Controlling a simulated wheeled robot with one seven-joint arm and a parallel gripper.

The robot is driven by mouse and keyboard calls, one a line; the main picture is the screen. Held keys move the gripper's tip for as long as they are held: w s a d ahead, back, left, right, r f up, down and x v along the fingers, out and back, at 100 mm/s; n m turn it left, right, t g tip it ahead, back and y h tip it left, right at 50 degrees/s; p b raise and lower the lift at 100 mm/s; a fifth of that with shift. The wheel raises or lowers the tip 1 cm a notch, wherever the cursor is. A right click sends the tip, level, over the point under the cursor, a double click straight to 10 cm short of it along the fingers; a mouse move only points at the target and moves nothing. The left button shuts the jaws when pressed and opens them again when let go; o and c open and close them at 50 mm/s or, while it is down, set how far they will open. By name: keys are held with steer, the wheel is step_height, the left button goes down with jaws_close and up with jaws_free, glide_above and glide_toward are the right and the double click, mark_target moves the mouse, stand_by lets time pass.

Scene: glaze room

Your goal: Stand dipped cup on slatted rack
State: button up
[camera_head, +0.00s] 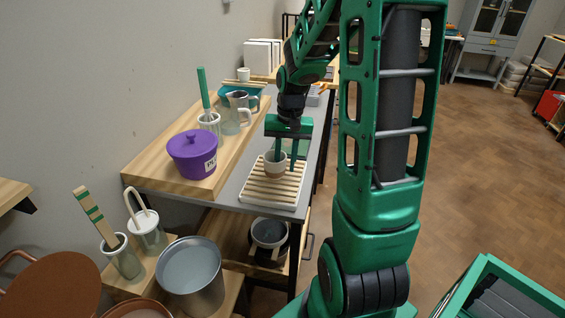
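A small cup (275,168), pale above with a brown-grey lower band, is upright at the slatted rack (262,192), over its far part. I cannot tell whether its base rests on the slats or is just above them. My gripper (285,158) points down at the cup, its green fingers apart. One finger comes down at the cup's mouth or behind it, the other along its right side. Whether they press on the cup is not clear. The rack's near slats are bare.
A purple lidded pot (192,155) stands on the wooden board (150,182) left of the rack. Jugs and a tool holder (209,123) stand behind it. A metal bucket (190,277) and tool jars are at lower left.

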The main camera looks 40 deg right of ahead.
step_height(320, 180, up, 12)
steer(key=f, duration=0.1)
steer(key=s+a+f+n, duration=0.1)
steer(key=s+a, duration=0.1)
steer(key=s, duration=0.9)
steer(key=s+a+f, duration=0.1)
steer(key=s+a, duration=0.1)
steer(key=s, duration=0.9)
steer(key=shift+s+a+f+n, duration=0.15)
steer(key=shift+a+f+n, duration=0.1)
steer(key=shift+n, duration=0.15)
steer(key=shift+w+f+g+h, duration=0.2)
steer(key=shift+w+g+h, duration=0.1)
steer(key=shift+w, duration=0.35)
